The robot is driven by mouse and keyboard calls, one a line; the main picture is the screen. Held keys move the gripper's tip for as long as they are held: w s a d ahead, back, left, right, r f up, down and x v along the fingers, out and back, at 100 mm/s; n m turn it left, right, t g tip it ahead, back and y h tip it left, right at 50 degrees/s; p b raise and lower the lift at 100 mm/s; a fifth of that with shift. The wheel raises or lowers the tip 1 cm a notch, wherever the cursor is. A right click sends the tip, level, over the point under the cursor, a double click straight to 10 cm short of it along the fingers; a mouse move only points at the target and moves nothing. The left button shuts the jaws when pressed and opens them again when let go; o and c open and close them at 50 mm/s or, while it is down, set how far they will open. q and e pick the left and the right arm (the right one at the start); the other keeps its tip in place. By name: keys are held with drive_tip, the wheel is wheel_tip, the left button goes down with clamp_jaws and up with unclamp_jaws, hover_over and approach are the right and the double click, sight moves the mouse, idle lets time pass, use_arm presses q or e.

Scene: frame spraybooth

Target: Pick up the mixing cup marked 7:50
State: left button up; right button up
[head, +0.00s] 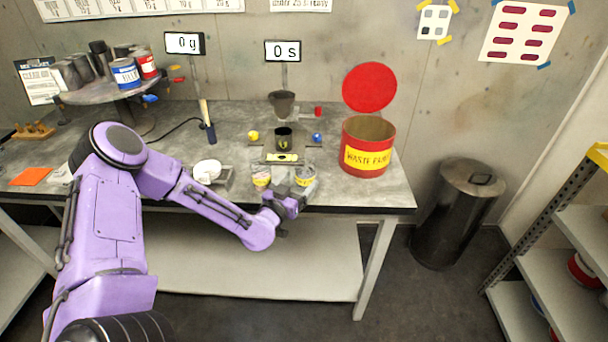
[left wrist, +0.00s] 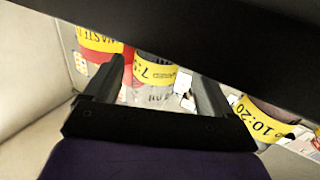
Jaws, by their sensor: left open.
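The mixing cup with a yellow band reading "7:" (left wrist: 155,70) lies ahead between the two fingers of my left gripper (left wrist: 160,88) in the left wrist view; the rest of its marking is cut off. In the head view this cup (head: 306,174) stands near the table's front edge, partly covered by my left gripper (head: 296,190). The gripper is open and empty at the cup's near side; I cannot tell whether a finger touches it. My right gripper is not in view.
A second cup, marked 10:20 (left wrist: 264,120), stands close beside it, also in the head view (head: 261,182). A red waste can (head: 366,160) stands to the right, its round lid raised. A dark cup (head: 283,138) stands behind. A white scale-like device (head: 208,172) is left.

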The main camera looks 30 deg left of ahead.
sight(308, 173)
use_arm(q)
drive_tip(key=w+p, duration=0.1)
drive_tip(key=w, duration=0.5)
drive_tip(key=shift+f, duration=0.2)
drive_tip(key=shift+s+a+r, duration=0.1)
drive_tip(key=shift+r, duration=0.05)
drive_tip(key=shift+s, duration=0.1)
drive_tip(key=shift+c, duration=1)
drive_tip(key=c, duration=0.9)
